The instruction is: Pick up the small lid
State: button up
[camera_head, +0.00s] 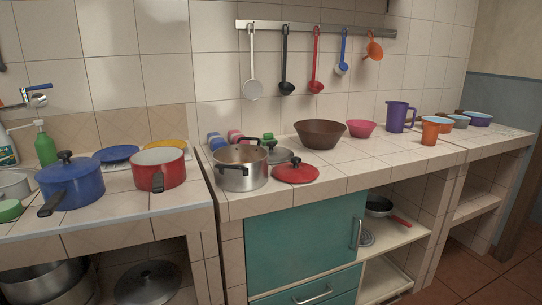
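Several lids are in view, and I cannot tell for sure which one is the small lid. A red lid (296,171) with a black knob lies flat on the right counter, just right of a steel pot (242,176). A grey lid (281,155) with a dark knob lies behind it, partly hidden by the pot and the red lid. A blue lid sits on the blue pot (70,190) at the left. A larger grey lid (147,284) rests on the shelf below the left counter. My gripper is not in view.
A red pot (158,170) stands on the left counter. A brown bowl (320,136), a pink bowl (361,129) and a purple jug (399,117) stand behind and right of the red lid. Tiles in front of the bowls are clear. Ladles hang on the wall rail (315,29).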

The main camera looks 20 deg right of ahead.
aim_at(277, 155)
jog(key=i+l+u, duration=0.1)
jog(key=l, duration=0.35)
jog(key=i+l, duration=0.2)
jog(key=l, duration=0.25)
jog(key=i+l+u, duration=0.15)
jog(key=l, duration=0.75)
jog(key=i+u, duration=0.05)
jog(key=i, duration=0.05)
